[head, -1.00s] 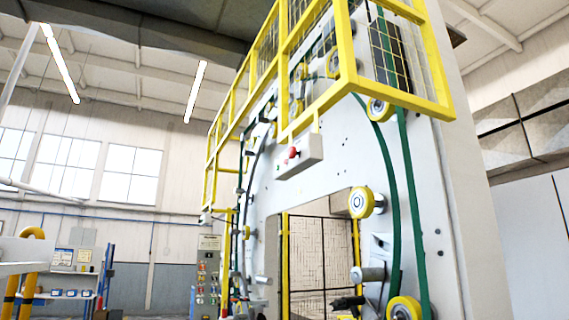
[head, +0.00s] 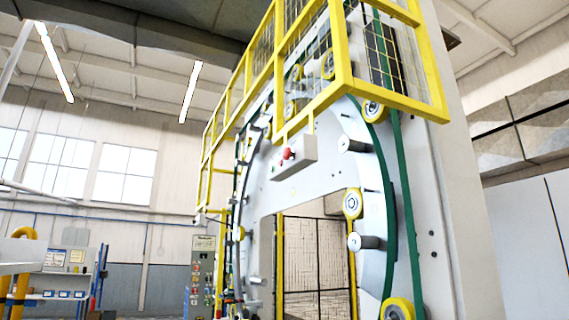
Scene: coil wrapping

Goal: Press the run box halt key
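A light grey box (head: 294,162) with a red mushroom button (head: 287,153) hangs below the yellow guard frame, on the front of the large wrapping machine. A small dark spot shows on the box's face; I cannot tell what it is. A separate upright grey panel (head: 203,243) with several coloured buttons stands lower, left of the machine opening. The frame shows no label I can read on the box. Neither of my grippers is in view.
The wrapping machine has a curved grey ring (head: 372,170), green belts and yellow rollers (head: 352,204). A yellow mesh guard (head: 345,88) juts out above the box. A shelf (head: 66,270) stands far left.

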